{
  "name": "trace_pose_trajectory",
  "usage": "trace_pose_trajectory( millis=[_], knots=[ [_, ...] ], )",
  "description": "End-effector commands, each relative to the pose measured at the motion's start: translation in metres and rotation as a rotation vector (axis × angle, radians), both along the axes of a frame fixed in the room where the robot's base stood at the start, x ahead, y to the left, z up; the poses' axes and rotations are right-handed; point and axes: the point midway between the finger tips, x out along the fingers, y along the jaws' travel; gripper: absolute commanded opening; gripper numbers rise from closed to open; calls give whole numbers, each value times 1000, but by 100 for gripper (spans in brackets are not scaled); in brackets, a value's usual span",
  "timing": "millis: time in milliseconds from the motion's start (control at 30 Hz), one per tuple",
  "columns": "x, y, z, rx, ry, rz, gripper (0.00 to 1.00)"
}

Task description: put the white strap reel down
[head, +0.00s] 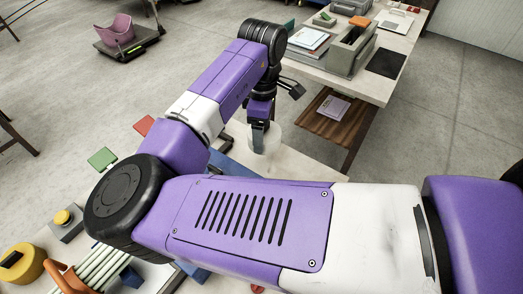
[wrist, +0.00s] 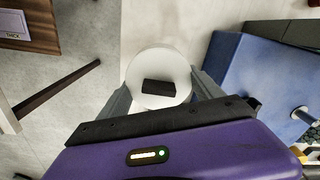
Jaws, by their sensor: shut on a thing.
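The white strap reel (head: 264,140) shows in the head view at the far end of my arm, partly hidden by my gripper. In the wrist view the reel (wrist: 158,62) is a pale round disc with a dark rectangular patch in its middle. My gripper (wrist: 160,90) is shut on it, with a grey finger on its left and right sides. In the head view my gripper (head: 261,134) points down over the white worktop (head: 307,168). I cannot tell whether the reel's underside touches the worktop.
A blue box-like thing (wrist: 255,75) stands close to the right of the reel in the wrist view. Another table (head: 372,88) with trays and papers stands behind. A yellow round thing (head: 22,264) and pale rods (head: 92,270) lie at front left. My arm hides much of the worktop.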

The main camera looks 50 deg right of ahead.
Motion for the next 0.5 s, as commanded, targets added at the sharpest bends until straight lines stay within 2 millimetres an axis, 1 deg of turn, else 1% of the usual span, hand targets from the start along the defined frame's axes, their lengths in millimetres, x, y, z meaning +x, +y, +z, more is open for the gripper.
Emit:
trace_pose_trajectory(
  millis=[33, 100, 200, 367, 500],
  knots=[
    [0, 0, -11, 0, 1, 1, 22],
    [0, 0, -23, 0, 0, 1, 22],
    [0, 0, -33, 0, 0, 1, 22],
    [0, 0, -45, 0, 0, 1, 22],
    [0, 0, -66, 0, 1, 1, 22]
  ],
)
